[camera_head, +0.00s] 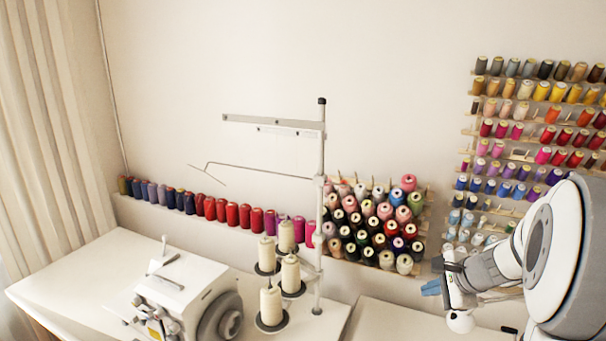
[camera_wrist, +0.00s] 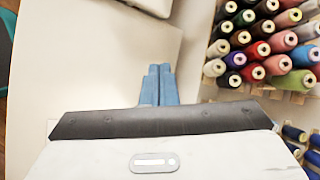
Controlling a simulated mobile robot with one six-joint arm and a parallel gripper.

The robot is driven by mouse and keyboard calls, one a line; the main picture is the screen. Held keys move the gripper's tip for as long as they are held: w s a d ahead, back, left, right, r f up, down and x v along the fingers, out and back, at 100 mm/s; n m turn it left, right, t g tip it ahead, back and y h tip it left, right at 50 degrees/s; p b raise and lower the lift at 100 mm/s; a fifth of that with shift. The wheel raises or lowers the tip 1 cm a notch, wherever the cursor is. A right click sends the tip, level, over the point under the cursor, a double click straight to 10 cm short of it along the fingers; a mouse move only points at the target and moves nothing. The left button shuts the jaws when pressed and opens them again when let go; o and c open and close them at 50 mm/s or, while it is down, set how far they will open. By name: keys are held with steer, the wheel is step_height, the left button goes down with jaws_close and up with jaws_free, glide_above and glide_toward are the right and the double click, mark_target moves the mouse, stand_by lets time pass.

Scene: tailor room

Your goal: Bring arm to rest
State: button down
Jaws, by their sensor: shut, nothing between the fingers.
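My gripper (camera_head: 431,288) is at the right side of the head view, at the end of my white and grey arm. Its blue fingers point left, in front of the wall and above the white table at the right. In the wrist view my gripper (camera_wrist: 158,70) shows two blue fingers side by side, pressed together with nothing between them. Part of the wrist is hidden behind the large arm joint in the head view.
A rack of thread cones (camera_head: 372,222) stands close behind my gripper. A wall rack of spools (camera_head: 520,155) is at the right. A sewing machine (camera_head: 185,300) and a thread stand (camera_head: 320,150) with cream cones are left. The table (camera_head: 385,322) below is mostly clear.

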steer(key=s+a+r+n+g, duration=0.3)
steer(key=s+a+n, duration=0.6)
steer(key=a, duration=0.3)
steer(key=s+a+n+h, duration=0.3)
steer(key=s+n, duration=0.6)
steer(key=s, duration=0.2)
steer(key=shift+s+a+r+g+h, duration=0.15)
steer(key=shift+s+r+g+h, duration=0.15)
steer(key=shift+s, duration=0.1)
